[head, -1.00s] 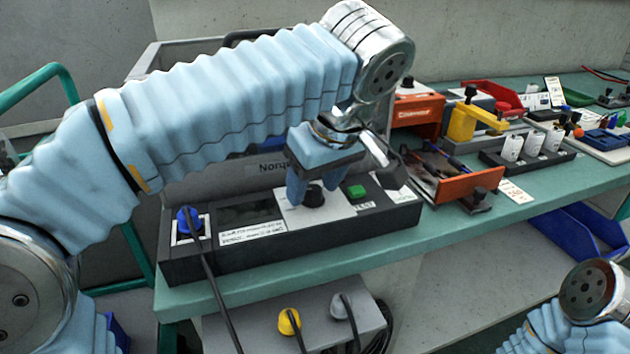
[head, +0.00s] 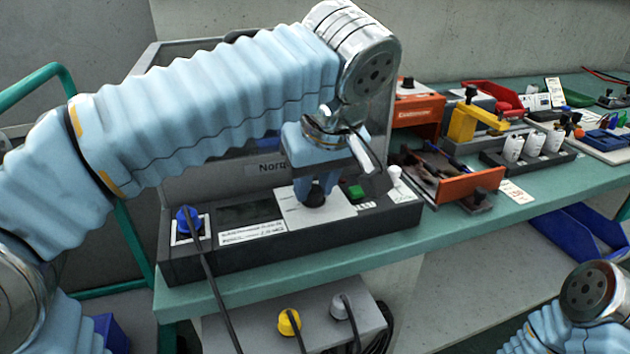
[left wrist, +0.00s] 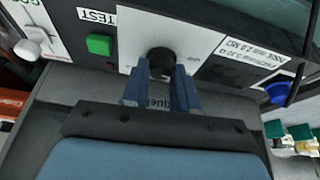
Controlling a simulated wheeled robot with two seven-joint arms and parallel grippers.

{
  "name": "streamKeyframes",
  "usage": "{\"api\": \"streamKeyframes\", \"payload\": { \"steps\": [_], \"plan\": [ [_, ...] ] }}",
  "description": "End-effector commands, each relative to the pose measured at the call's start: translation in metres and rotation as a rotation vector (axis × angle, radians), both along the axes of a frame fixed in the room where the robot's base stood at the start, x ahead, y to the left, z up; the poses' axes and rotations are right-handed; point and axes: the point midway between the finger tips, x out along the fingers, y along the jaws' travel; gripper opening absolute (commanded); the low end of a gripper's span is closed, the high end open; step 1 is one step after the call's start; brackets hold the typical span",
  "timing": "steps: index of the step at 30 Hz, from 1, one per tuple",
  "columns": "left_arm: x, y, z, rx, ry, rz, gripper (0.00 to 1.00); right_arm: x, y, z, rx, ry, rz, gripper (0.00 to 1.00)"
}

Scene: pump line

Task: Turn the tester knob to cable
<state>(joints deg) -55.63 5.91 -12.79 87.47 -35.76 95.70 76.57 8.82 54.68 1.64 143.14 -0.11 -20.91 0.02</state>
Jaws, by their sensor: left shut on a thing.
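The tester (head: 290,250) is a long dark box along the front of the bench. Its black knob (head: 314,197) sits on a light grey plate (head: 320,214); the knob also shows in the left wrist view (left wrist: 161,62). My left gripper (head: 315,190) comes down from above with its blue fingers on either side of the knob, shut on it. The fingers also show in the left wrist view (left wrist: 162,85). The marks around the knob are too small to read. My right gripper is out of view; only part of my right arm shows at the lower right.
A green button (head: 356,191) labelled TEST sits right of the knob. A blue plug (head: 187,219) with a black cable is at the tester's left end. An orange-fronted tray (head: 469,186) stands to the right. Yellow (head: 289,322) and grey plugs sit on a box below.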

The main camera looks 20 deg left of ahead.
Motion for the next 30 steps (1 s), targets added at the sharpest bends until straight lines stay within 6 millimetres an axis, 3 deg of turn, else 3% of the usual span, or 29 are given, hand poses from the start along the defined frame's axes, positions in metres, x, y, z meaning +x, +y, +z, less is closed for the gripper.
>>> {"api": "streamKeyframes", "payload": {
  "steps": [30],
  "plan": [
    [-0.001,0.006,0.002,-0.002,0.000,-0.952,0.00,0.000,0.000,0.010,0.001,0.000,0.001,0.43]
  ]
}}
